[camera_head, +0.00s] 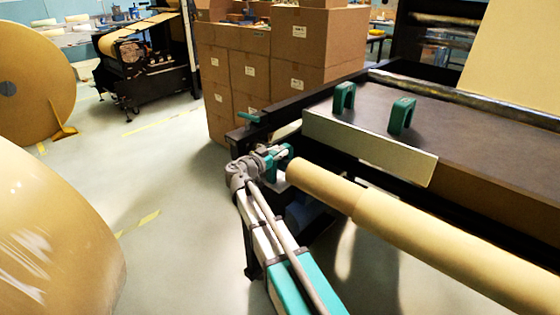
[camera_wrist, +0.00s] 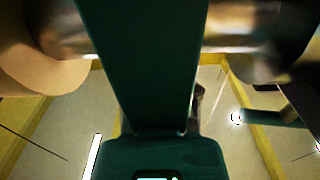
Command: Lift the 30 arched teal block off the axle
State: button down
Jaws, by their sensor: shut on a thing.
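An arched teal block (camera_head: 284,165) is at the end of the kraft roll (camera_head: 330,190) in the head view. My gripper (camera_head: 276,157) is shut on it; the fingertips are small and partly hidden there. In the wrist view the teal block (camera_wrist: 155,70) fills the middle, close to the camera. It crosses in front of the shiny metal axle (camera_wrist: 235,40), which shows on both sides of it. I cannot tell whether block and axle touch. The number on the block is not readable.
Two more arched teal blocks, one nearer the back (camera_head: 345,97) and one nearer the front (camera_head: 402,115), stand on the dark machine top (camera_head: 460,150). A pale metal plate (camera_head: 370,147) edges it. Stacked cardboard boxes (camera_head: 235,68) stand behind. The floor to the left is clear between large rolls.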

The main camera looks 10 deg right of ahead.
jog(key=shift+r, duration=0.2)
notch_tip(320, 180, up, 10)
jog(key=p, duration=1)
jog(key=shift+f, duration=0.2)
jog(key=shift+r, duration=0.1)
dwell(0.5)
